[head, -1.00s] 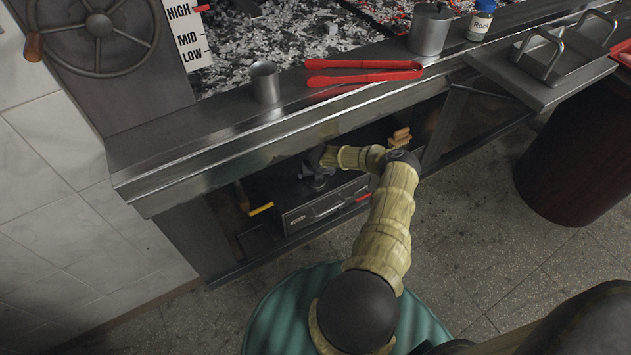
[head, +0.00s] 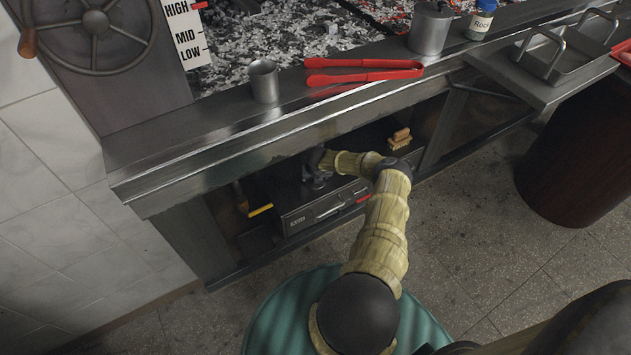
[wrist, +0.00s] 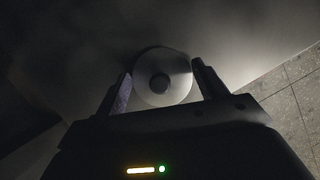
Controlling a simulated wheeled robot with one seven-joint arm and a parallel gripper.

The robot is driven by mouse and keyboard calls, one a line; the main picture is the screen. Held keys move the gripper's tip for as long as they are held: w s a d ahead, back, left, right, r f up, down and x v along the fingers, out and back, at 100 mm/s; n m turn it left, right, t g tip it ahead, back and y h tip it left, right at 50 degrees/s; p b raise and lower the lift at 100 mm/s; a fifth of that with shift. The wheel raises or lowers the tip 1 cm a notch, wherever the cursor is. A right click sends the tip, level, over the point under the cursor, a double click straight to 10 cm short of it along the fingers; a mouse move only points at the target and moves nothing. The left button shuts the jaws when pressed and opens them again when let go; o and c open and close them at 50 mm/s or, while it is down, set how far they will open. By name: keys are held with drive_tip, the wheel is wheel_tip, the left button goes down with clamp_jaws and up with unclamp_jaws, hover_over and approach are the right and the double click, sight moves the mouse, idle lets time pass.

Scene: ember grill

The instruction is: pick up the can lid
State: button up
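In the wrist view, a pale round disc with a smaller round centre (wrist: 160,83) lies on a dark surface; it looks like the can lid. My gripper (wrist: 162,72) is open, with one finger on each side of the disc. I cannot tell whether either finger touches it. In the head view, my gripper (head: 316,172) is in the shadowed shelf under the grill, above the dark drawer box. The disc cannot be made out there.
A dark drawer box (head: 320,209) and a brush (head: 400,139) are on the shelf.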

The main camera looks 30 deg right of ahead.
drive_tip(key=shift+c, duration=0.6)
drive_tip(key=shift+r, duration=0.1)
wheel_tip(320, 180, up, 4)
drive_tip(key=shift+s+f+p, duration=0.1)
drive_tip(key=shift+s+p, duration=0.05)
drive_tip(key=shift+p, duration=0.65)
drive_tip(key=s+a+p, duration=0.1)
drive_tip(key=s+a, duration=0.3)
drive_tip(key=s, duration=0.4)
drive_tip(key=s+a+p, duration=0.2)
drive_tip(key=s+a, duration=0.2)
drive_tip(key=s, duration=0.4)
drive_tip(key=shift+f, duration=0.25)
